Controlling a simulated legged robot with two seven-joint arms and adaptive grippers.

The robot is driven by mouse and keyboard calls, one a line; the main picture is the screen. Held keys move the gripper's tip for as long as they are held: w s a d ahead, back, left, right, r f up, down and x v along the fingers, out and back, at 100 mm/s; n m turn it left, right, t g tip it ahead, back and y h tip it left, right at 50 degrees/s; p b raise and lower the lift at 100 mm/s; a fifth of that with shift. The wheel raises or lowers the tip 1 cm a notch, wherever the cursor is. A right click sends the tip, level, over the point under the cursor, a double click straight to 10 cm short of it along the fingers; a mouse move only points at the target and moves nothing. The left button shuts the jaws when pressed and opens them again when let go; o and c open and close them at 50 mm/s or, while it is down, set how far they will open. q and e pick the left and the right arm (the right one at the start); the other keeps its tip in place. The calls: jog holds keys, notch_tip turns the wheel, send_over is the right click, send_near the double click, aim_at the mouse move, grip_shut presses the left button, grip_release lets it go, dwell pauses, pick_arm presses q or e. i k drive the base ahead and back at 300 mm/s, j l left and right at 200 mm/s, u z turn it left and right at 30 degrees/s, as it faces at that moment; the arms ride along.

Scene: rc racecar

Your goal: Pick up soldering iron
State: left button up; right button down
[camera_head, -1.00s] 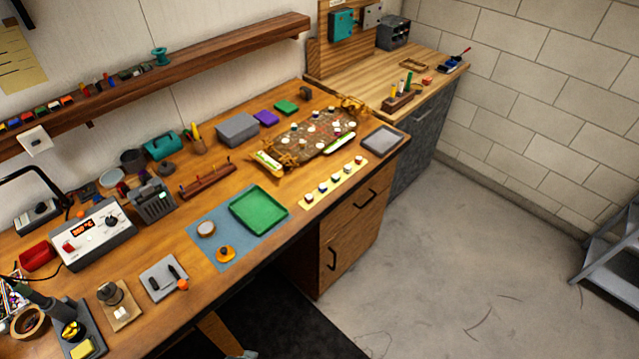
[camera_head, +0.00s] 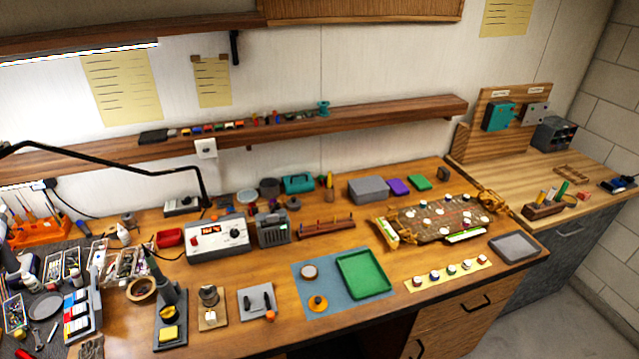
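The soldering iron (camera_head: 152,262) has a dark green handle and stands tilted in its holder (camera_head: 171,308) at the front left of the workbench. A yellow sponge (camera_head: 169,333) sits at the front of the holder's dark base. The soldering station (camera_head: 218,239), a grey box with a lit red display and a knob, stands just behind it to the right. The iron's tip is hidden in the holder. Neither of my grippers shows in the head view.
A roll of tape (camera_head: 141,290) stands close left of the holder, and a small stand on a wooden base (camera_head: 211,306) is close right. A green tray (camera_head: 363,274) lies on a blue mat. Parts boxes crowd the left. A black lamp arm (camera_head: 100,160) reaches over the back left.

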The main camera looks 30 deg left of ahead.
aim_at(160, 278)
jog(key=u, duration=2.35)
